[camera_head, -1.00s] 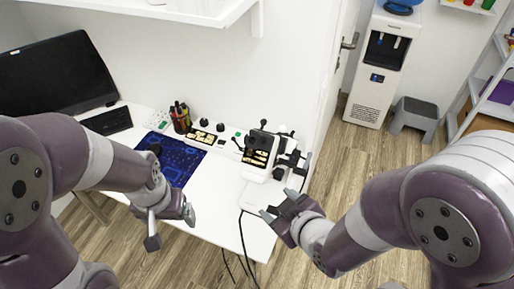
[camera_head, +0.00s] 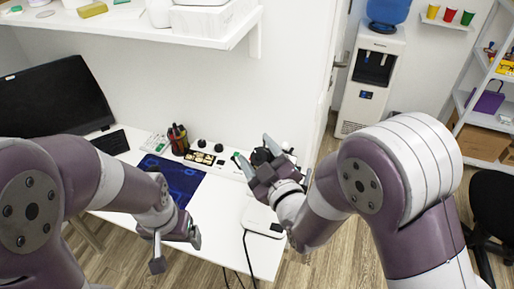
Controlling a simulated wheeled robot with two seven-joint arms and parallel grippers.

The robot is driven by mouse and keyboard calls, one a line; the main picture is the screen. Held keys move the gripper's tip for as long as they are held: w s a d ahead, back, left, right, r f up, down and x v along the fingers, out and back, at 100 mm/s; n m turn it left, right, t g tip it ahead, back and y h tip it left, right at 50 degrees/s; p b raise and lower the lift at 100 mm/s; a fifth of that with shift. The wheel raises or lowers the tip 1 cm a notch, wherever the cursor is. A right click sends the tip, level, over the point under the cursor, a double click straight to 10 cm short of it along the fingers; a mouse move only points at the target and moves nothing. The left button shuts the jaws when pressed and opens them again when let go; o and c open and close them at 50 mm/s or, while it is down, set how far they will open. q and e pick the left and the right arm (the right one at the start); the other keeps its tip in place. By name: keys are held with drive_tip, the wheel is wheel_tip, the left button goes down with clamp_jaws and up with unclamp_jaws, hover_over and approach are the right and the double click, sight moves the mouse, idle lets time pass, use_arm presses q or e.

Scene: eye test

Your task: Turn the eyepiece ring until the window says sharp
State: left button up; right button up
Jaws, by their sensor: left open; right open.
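The eye-test instrument stands at the right end of the white desk (camera_head: 215,225). Its white base (camera_head: 262,222) shows, but my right gripper and forearm hide most of its upper part. I cannot make out the eyepiece ring or the window with its word. My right gripper (camera_head: 254,152) is open, with its fingers pointing up and left in front of the instrument; I cannot tell if it touches. My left gripper (camera_head: 177,248) is open and empty, low at the desk's front edge, well left of the instrument.
A black panel with light markings (camera_head: 200,158) and a pen holder (camera_head: 178,139) stand at the desk's back. A blue-patterned mat (camera_head: 172,179), keyboard (camera_head: 111,143) and monitor (camera_head: 52,98) are to the left. A white shelf (camera_head: 215,30) overhangs. Cables hang at the front edge.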

drive_tip(key=shift+w+a, duration=0.15)
drive_tip(key=shift+w, duration=0.1)
drive_tip(key=shift+a, duration=0.25)
drive_tip(key=shift+d, duration=0.1)
drive_tip(key=c, duration=1)
drive_tip(key=shift+r+n+g+y+p, duration=0.2)
drive_tip(key=shift+n+g+y+p, duration=0.2)
drive_tip(key=shift+n, duration=0.1)
drive_tip(key=shift+n+g, duration=0.5)
drive_tip(key=shift+n, duration=0.1)
drive_tip(key=shift+f+n+g+y+p, duration=0.1)
drive_tip(key=shift+n+g+y+p, duration=0.3)
drive_tip(key=shift+y, duration=0.1)
drive_tip(key=shift+f+g, duration=0.2)
drive_tip(key=shift+g, duration=0.1)
